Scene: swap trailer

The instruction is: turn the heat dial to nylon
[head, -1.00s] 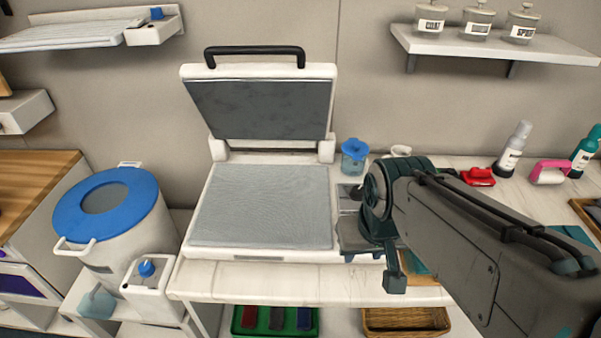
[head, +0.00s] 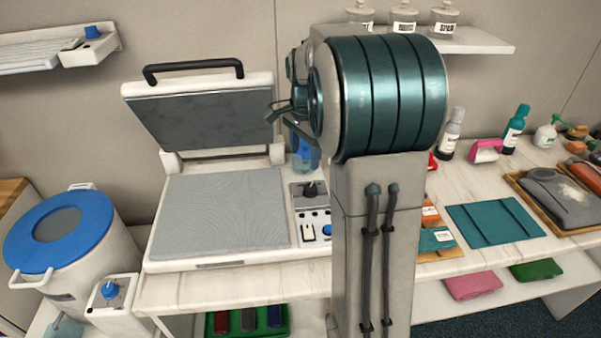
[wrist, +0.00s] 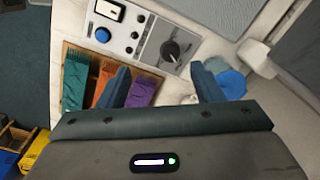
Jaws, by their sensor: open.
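The heat press (head: 222,210) stands open on the white counter. A control panel (head: 304,212) is on its right side. The panel carries a black dial (head: 311,189) on a grey plate, which also shows in the wrist view (wrist: 170,48). Its markings are too small to read. A blue knob (wrist: 102,35) and a white rocker switch (wrist: 110,11) sit beside it. My gripper (wrist: 161,80) is open and empty; in the wrist view the dial lies just beyond the gap between its fingers, apart from them.
The raised press lid (head: 205,120) stands behind the base. A tray of coloured cloths (wrist: 110,90) lies beside the panel. A blue-lidded bucket (head: 60,230) stands left; bottles (head: 515,130) stand right.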

